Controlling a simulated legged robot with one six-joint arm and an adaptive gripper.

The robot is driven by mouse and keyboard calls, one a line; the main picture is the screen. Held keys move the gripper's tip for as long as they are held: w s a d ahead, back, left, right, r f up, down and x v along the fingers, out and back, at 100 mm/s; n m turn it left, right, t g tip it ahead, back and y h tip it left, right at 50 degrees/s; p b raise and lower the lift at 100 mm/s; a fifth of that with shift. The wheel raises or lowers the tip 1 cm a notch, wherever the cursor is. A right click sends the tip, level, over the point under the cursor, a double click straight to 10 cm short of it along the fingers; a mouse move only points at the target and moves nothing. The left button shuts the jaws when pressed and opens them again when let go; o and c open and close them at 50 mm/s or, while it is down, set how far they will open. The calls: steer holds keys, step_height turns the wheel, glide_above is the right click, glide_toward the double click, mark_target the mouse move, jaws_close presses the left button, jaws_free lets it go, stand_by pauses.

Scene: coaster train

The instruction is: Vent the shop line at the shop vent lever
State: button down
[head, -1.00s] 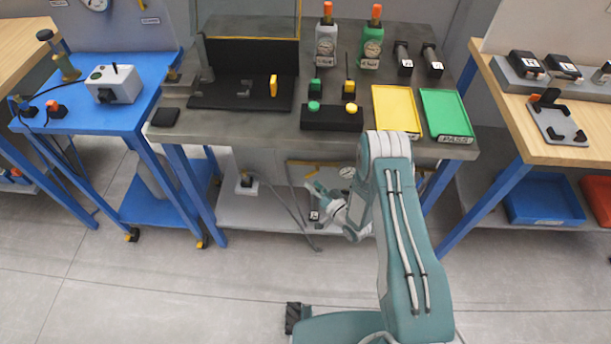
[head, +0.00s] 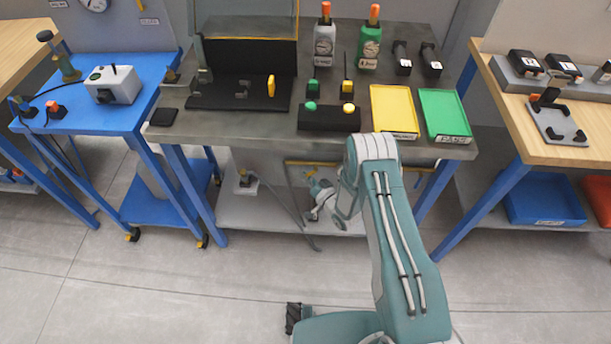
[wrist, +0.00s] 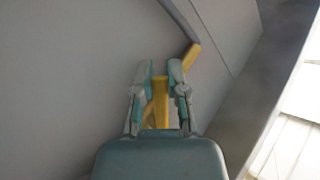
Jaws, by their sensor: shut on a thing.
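In the wrist view my gripper (wrist: 160,68) has its two fingers on either side of a yellow lever-like bar (wrist: 160,92) and is shut on it. The lower part of this bar is hidden by my gripper's body. In the head view my gripper (head: 316,188) is below the dark workbench top, near the panel under it. The lever is too small there to make out clearly, and my arm covers part of the panel. I cannot read a label on the lever.
The dark workbench top (head: 235,137) overhangs my gripper. A lower shelf (head: 255,212) and blue table legs (head: 187,190) are close by. A second yellow piece (wrist: 191,56) is beside the fingers in the wrist view. The floor in front is clear.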

steer(key=shift+w+d+r, duration=0.1)
steer(key=shift+a+r+m+t+y, duration=0.15)
steer(key=shift+m+t+y, duration=0.1)
steer(key=shift+m+t, duration=0.25)
steer(key=shift+a+r+m+t+y, duration=0.15)
steer(key=shift+m+t+y, duration=0.15)
steer(key=shift+m, duration=0.3)
steer(key=shift+a+r+m+t, duration=0.1)
steer(key=shift+r+m+t, duration=0.3)
steer(key=shift+m+t, duration=0.5)
steer(key=c, duration=0.7)
jaws_free()
steer(key=shift+o, duration=0.2)
